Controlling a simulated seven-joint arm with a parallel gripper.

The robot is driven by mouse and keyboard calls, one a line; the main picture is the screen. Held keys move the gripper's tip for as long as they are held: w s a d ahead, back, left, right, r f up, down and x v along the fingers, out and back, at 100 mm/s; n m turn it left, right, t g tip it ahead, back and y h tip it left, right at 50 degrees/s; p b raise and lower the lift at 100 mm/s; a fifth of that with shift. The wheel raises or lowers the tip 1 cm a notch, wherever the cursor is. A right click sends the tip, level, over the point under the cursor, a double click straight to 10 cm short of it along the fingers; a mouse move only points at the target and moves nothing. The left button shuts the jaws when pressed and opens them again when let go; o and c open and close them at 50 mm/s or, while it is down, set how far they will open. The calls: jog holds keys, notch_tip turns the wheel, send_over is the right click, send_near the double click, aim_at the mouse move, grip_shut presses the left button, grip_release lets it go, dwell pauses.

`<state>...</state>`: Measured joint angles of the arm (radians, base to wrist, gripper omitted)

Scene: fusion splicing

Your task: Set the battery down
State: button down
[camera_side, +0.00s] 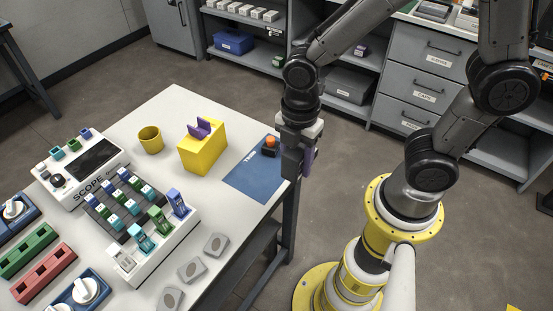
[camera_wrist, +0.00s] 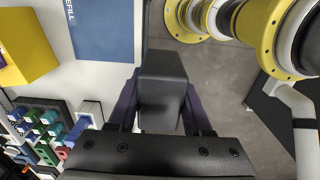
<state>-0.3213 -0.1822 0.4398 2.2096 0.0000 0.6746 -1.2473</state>
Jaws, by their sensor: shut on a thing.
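My gripper (camera_wrist: 160,108) is shut on a dark grey block, which I take to be the battery (camera_wrist: 162,78). The block sits between the two dark purple fingers in the wrist view. In the side view my gripper (camera_side: 301,160) points down at the right edge of the white table, beside the blue mat. The battery (camera_side: 291,163) shows there as a grey block partly covered by the fingers. In the wrist view it overlaps the table edge and the floor; I cannot tell its height or whether it touches anything.
The blue mat (camera_side: 254,179) carries a small orange-topped black item (camera_side: 269,146). A yellow block (camera_side: 203,148) with a purple piece on top and a yellow cup (camera_side: 150,140) stand left of it. A rack of colored modules (camera_side: 139,222) and grey pads (camera_side: 192,269) are nearer the front.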

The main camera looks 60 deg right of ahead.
jog(key=shift+s+d, duration=0.15)
jog(key=shift+d, duration=0.15)
jog(key=w+d+f+m, duration=0.1)
jog(key=w+d+m, duration=0.2)
jog(key=w+m, duration=0.6)
jog(key=w+d+f+m, duration=0.1)
jog(key=w+d+m, duration=0.3)
jog(key=w+m, duration=0.5)
jog(key=shift+w+f, duration=0.25)
jog(key=shift+w, duration=1)
